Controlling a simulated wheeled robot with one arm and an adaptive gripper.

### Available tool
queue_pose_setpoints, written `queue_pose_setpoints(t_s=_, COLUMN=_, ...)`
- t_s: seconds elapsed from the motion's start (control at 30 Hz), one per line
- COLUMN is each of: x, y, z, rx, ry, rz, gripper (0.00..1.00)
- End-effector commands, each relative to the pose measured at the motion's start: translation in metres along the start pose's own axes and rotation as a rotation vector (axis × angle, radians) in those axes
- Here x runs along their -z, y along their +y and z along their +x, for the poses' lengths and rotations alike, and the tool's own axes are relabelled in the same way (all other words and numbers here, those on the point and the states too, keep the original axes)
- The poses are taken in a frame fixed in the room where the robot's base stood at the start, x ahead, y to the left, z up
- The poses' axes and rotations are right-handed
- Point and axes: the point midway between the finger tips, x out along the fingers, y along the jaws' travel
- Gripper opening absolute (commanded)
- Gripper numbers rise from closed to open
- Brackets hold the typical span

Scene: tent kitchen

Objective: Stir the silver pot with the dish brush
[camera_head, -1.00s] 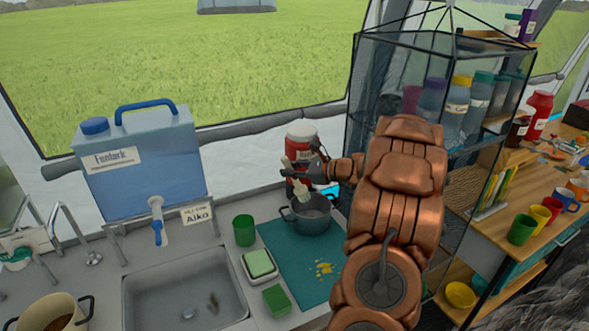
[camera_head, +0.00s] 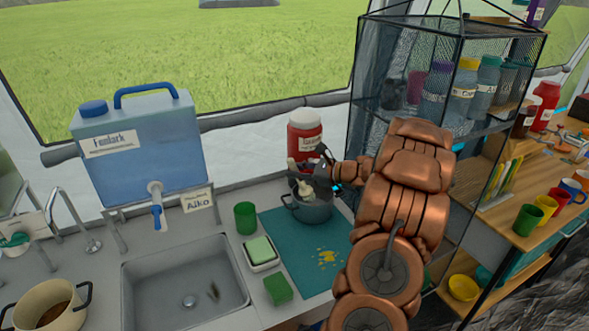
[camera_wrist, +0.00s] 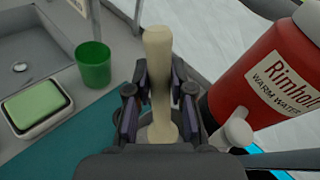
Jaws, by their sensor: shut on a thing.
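The silver pot (camera_head: 312,213) stands on the teal mat behind the sink's right side. My gripper (camera_head: 312,179) is above it, shut on the pale dish brush (camera_head: 305,189). The brush leans, its upper end standing out above the fingers and its lower end down at the pot's opening. Whether it touches the pot's bottom is hidden.
A red and white water jug (camera_head: 305,138) stands close behind the pot. A green cup (camera_head: 245,218), a sponge dish (camera_head: 261,256) and a green block (camera_head: 278,289) are left of the teal mat (camera_head: 290,250). A mesh shelf (camera_head: 400,70) is at right.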

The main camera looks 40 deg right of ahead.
Motion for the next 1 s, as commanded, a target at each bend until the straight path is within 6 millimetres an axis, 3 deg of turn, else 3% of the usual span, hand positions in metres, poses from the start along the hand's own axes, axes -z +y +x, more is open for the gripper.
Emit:
queue_pose_setpoints(t_s=0.53, x=0.035, y=0.000, z=0.001, rx=-0.001, ry=-0.001, rz=0.000, gripper=0.00)
queue_pose_setpoints(t_s=1.0, x=0.044, y=0.000, z=0.000, rx=0.000, ry=0.000, rz=-0.001, gripper=0.00)
